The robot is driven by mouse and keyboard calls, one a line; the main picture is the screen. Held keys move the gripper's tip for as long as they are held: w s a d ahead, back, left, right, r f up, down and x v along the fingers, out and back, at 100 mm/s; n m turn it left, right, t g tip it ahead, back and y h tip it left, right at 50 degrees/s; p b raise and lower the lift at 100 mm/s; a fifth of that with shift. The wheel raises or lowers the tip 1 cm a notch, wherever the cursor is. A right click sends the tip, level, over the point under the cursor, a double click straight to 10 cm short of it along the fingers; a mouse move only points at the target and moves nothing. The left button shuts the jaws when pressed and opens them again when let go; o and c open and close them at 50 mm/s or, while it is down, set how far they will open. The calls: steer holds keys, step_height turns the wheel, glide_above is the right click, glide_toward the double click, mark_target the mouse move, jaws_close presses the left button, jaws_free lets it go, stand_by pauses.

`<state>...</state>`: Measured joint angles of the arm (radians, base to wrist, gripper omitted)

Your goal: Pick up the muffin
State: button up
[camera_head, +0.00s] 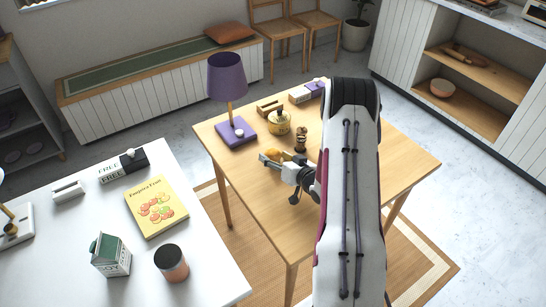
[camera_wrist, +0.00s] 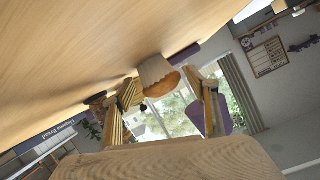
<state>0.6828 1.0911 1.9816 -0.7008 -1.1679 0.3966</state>
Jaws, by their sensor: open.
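The muffin (camera_wrist: 157,72) shows in the wrist view as a tan, ribbed cup shape resting on the wooden table, which appears at the top of that tilted picture. My gripper (camera_wrist: 163,88) has its two fingers spread, one on each side of the muffin in that view. I see no clear contact, and the exact depth between fingers and muffin is hard to tell. In the head view, my gripper (camera_head: 274,160) is low over the table, and the muffin (camera_head: 271,154) is a small orange-brown shape at its fingers, partly hidden.
A purple lamp (camera_head: 227,78) stands left of the gripper on the wooden table (camera_head: 390,155). Boxes (camera_head: 301,94) lie at the far edge. The right of the table is clear.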

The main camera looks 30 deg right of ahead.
mark_target(275, 154)
steer(key=shift+w+f, duration=0.1)
steer(key=shift+w, duration=0.05)
stand_by(0.4)
steer(key=c, duration=1.2)
steer(key=shift+r, duration=5.05)
